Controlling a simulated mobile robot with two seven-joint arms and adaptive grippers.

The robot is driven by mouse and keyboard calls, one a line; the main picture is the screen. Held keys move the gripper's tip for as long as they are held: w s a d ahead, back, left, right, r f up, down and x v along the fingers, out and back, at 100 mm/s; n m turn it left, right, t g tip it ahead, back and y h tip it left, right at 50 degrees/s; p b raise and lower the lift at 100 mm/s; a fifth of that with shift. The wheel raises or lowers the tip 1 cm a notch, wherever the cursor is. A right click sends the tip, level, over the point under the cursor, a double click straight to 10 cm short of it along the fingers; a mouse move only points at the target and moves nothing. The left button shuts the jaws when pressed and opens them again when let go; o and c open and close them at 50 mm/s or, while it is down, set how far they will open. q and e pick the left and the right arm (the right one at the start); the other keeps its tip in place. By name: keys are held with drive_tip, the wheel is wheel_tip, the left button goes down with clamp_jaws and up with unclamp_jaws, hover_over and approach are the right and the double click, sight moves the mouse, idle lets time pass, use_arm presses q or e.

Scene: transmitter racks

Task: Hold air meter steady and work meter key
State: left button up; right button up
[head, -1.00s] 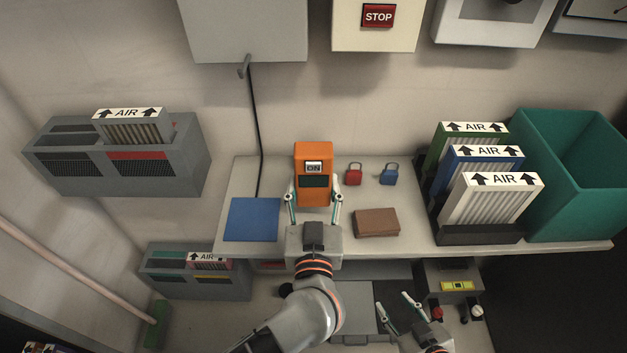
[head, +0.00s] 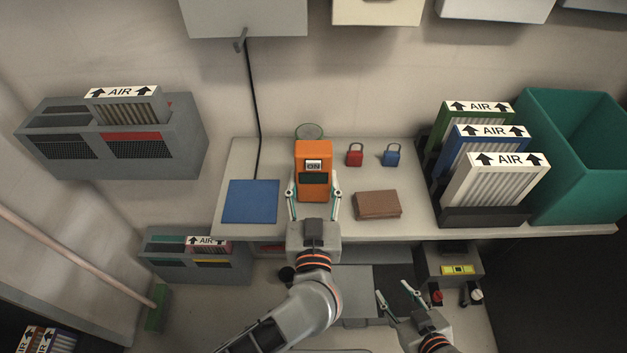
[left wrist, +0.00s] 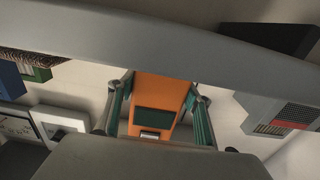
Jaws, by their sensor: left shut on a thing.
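The orange air meter (head: 313,156) has a small light display above a dark green panel. It stands over the light shelf (head: 350,227) near its middle; whether it touches the shelf is unclear. My left gripper (head: 314,193) has one finger on each side of its lower part and is shut on it. In the left wrist view the meter (left wrist: 162,95) shows between the two fingers, partly hidden by my arm parts. My right gripper (head: 397,300) is open and empty, below and in front of the shelf edge. I cannot make out a separate key on the meter.
A red padlock (head: 355,156), a blue padlock (head: 392,155) and a brown block (head: 378,204) lie to the right. A blue mat (head: 250,202) is left. Filters and a teal bin (head: 555,207) fill the right end.

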drive_tip(key=shift+f, duration=0.25)
idle(0.7)
idle(0.3)
drive_tip(key=shift+r, duration=0.15)
clamp_jaws()
idle(1.0)
